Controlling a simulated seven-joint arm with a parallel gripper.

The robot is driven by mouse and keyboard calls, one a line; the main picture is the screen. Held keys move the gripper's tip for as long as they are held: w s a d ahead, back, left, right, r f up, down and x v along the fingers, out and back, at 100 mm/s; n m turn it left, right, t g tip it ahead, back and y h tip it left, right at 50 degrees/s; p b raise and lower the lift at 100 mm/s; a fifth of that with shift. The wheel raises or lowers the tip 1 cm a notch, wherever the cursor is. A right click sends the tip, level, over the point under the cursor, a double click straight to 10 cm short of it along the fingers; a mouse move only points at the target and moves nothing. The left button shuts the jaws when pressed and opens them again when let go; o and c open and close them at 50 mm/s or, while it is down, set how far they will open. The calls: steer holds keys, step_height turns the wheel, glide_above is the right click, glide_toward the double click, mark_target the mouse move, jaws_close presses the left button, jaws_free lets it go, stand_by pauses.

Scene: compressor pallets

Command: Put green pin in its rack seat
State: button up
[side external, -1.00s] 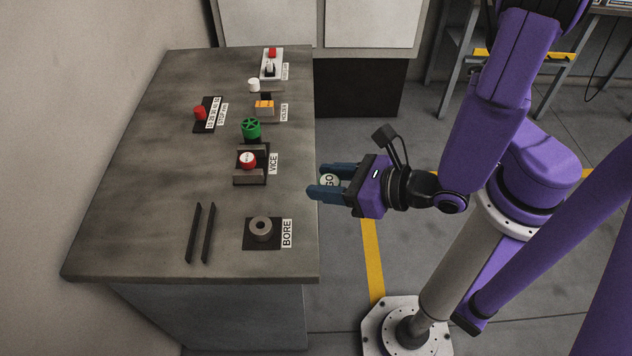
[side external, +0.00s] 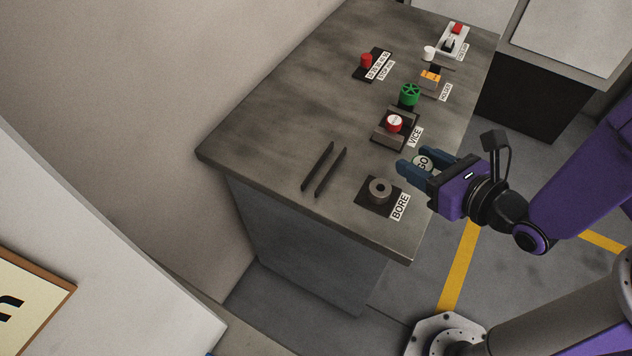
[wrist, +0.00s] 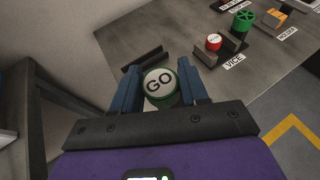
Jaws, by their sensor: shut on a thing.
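The green pin (wrist: 160,86) has a pale round face marked GO and a green rim. It also shows in the side external view (side external: 424,163). My gripper (side external: 416,161) is shut on it, with one blue finger on each side, over the table's right edge between the VICE and BORE labels. The pin's lower end is hidden. Two dark parallel rails (side external: 324,169) stand on the table left of the bore block; I cannot tell whether they are the rack. No seat labelled for the pin is readable.
A grey ring on the BORE plate (side external: 380,190) is close to my gripper. The vice (side external: 381,133) holds a red, white-topped piece (side external: 394,122). A green wheel (side external: 410,95), a red button (side external: 366,60) and a labelled holder (side external: 430,76) stand farther back. The table's left middle is clear.

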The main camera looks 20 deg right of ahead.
steer(key=w+a+f, duration=0.3)
steer(key=w+a, duration=0.1)
steer(key=w+a+f, duration=0.3)
steer(key=w+a, duration=0.1)
steer(key=a, duration=0.1)
steer(key=w+a+f, duration=0.2)
steer(key=w+a, duration=0.1)
steer(key=a, duration=0.1)
steer(key=shift+w+a+f, duration=0.25)
steer(key=shift+w+f, duration=0.15)
steer(key=shift+w+a+f, duration=0.2)
steer(key=shift+a+f, duration=0.05)
steer(key=shift+f, duration=0.1)
steer(key=shift+w+a+f, duration=0.1)
steer(key=shift+f, duration=0.8)
steer(key=shift+w+a+f, duration=0.1)
steer(key=shift+f, duration=0.75)
steer(key=shift+f, duration=0.1)
steer(key=o, duration=1.1)
steer(key=shift+c, duration=0.2)
steer(key=shift+d, duration=0.1)
